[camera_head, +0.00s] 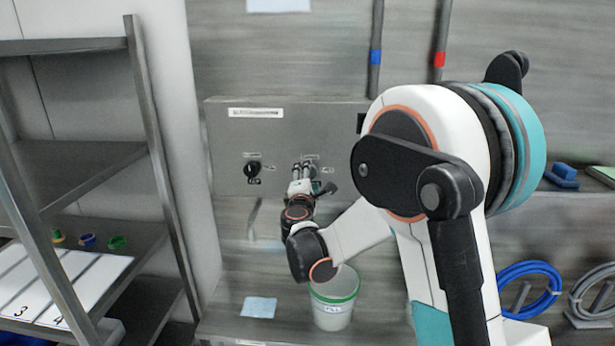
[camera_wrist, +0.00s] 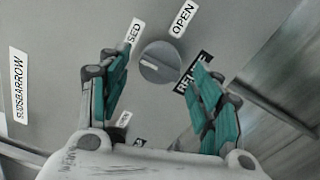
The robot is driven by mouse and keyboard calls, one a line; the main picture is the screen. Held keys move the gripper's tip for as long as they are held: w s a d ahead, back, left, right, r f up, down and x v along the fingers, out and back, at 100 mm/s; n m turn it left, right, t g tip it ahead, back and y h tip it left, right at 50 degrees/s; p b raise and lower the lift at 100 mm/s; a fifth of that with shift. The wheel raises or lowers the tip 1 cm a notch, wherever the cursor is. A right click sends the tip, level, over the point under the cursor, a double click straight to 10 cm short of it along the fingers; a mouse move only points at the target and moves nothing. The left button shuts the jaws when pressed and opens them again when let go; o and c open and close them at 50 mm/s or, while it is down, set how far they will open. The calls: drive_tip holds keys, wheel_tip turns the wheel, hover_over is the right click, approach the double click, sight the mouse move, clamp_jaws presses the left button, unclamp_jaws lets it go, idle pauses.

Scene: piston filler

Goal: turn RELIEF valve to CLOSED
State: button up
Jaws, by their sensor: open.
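The RELIEF valve is a round grey knob (camera_wrist: 160,62) on a grey panel in the wrist view. An OPEN label (camera_wrist: 183,19) is at its upper right, a partly hidden label ending in "SED" (camera_wrist: 133,35) at its upper left, and a RELIEF label (camera_wrist: 193,72) at its lower right. A small pale mark shows on the knob; which label it points at is unclear. My gripper (camera_wrist: 155,64) is open, its teal-padded fingers either side of the knob in the picture. Contact cannot be told. In the head view my gripper (camera_head: 303,170) is at the panel and hides the knob.
Another black knob (camera_head: 253,169) is on the panel (camera_head: 228,140) to the left. A metal shelf (camera_head: 90,165) is at the left.

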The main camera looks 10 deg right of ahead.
drive_tip(key=v, duration=0.9)
drive_tip(key=shift+s, duration=0.35)
drive_tip(key=shift+a, duration=0.1)
drive_tip(key=s+d+m+g, duration=0.3)
drive_tip(key=s+d+m, duration=0.2)
drive_tip(key=s, duration=0.3)
drive_tip(key=s+d+m+g, duration=0.3)
drive_tip(key=s+d+m, duration=0.15)
drive_tip(key=s, duration=0.35)
drive_tip(key=s+a+f+m+g+y, duration=0.2)
drive_tip(key=s+m, duration=0.2)
drive_tip(key=s, duration=0.6)
drive_tip(key=s+a+f+m+g+y, duration=0.2)
drive_tip(key=s+a+f+m+y, duration=0.1)
drive_tip(key=s, duration=0.7)
drive_tip(key=shift+a+m+y, duration=0.3)
drive_tip(key=shift+m, duration=0.25)
